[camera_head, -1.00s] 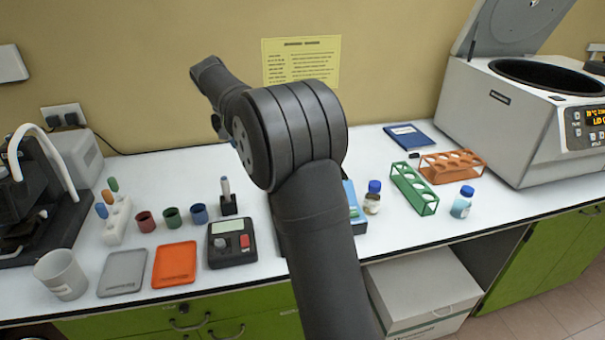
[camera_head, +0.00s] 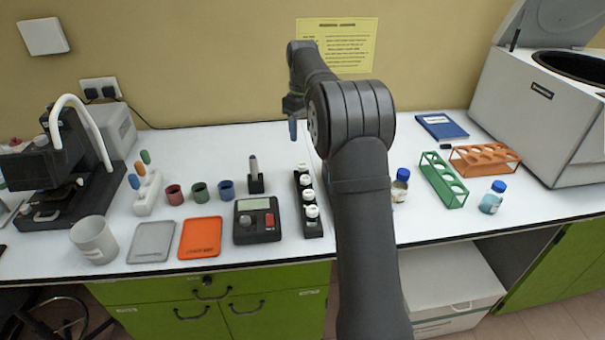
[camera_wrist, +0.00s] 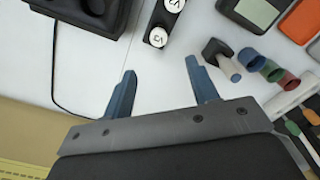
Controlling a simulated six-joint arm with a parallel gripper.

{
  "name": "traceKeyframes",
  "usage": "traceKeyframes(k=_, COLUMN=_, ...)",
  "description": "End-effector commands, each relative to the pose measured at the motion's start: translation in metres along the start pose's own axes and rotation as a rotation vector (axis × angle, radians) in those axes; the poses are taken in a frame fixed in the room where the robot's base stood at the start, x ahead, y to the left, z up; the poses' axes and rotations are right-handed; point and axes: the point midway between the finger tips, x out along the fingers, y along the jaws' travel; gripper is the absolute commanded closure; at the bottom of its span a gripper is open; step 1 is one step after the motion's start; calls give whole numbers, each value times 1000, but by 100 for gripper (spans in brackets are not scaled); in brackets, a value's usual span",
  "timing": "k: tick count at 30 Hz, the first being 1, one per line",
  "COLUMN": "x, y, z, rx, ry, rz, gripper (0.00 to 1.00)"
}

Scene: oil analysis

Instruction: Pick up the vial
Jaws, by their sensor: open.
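A black rack (camera_head: 314,232) on the white bench holds several white-capped vials in a row, just left of my arm in the head view. One near-end vial (camera_head: 312,213) stands upright in it. The wrist view shows two caps at its top edge, a vial marked V3 (camera_wrist: 158,37) and one marked V2 (camera_wrist: 175,4). My gripper (camera_wrist: 160,66) has its two blue fingers spread wide with nothing between them. In the head view my gripper (camera_head: 292,128) hangs fingers down above the back of the bench, behind the rack and apart from the vials.
A black stand (camera_head: 256,185) with a pen-like item, a meter (camera_head: 257,220) and three small cups stand left of the rack. A bottle (camera_head: 400,186), a green rack (camera_head: 443,180) and an orange rack (camera_head: 485,160) are to the right. The back bench strip is mostly clear.

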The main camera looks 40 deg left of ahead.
Motion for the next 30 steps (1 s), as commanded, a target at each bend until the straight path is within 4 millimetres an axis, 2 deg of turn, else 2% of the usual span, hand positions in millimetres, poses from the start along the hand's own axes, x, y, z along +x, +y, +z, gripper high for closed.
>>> traceKeyframes(k=1, x=12, y=0, z=1, rx=0, ry=-4, rz=-3, gripper=46)
traceKeyframes(k=6, x=50, y=0, z=1, rx=1, ry=-4, rz=-2, gripper=46)
traceKeyframes(k=12, x=85, y=0, z=0, rx=1, ry=-3, rz=-1, gripper=46)
traceKeyframes(k=20, x=100, y=0, z=0, rx=2, ry=-1, rz=1, gripper=46)
traceKeyframes(k=30, x=144, y=3, z=0, rx=1, ry=-1, rz=0, gripper=46)
